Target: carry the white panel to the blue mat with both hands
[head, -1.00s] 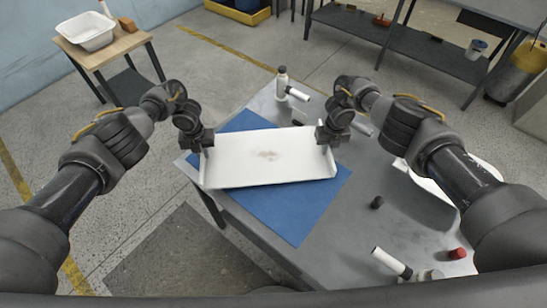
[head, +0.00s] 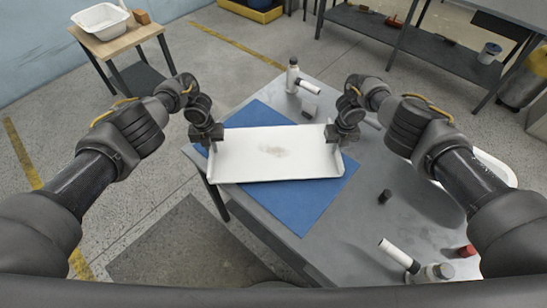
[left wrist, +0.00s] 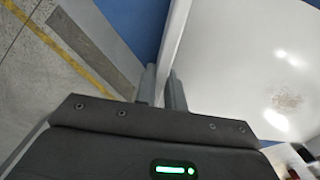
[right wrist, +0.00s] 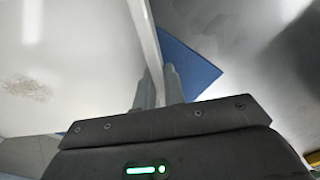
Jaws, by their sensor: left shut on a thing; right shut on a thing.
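The white panel (head: 275,165) is a shallow tray-like piece with raised edges and a greyish smudge in its middle. It is over the blue mat (head: 300,212) on the grey table; I cannot tell whether it touches the mat. My left gripper (head: 211,148) is shut on the panel's left edge, which shows between the fingers in the left wrist view (left wrist: 163,88). My right gripper (head: 338,145) is shut on the right edge, also seen in the right wrist view (right wrist: 158,88). The mat shows in front of the panel, at its right and behind it.
On the grey table (head: 350,235) stand a bottle (head: 292,75) at the back, a small black cylinder (head: 384,196), a white tube (head: 398,254) and a red-capped item (head: 466,251). A white shell (head: 495,168) lies at the right. A wooden stand (head: 117,40) holds a white basin (head: 100,20).

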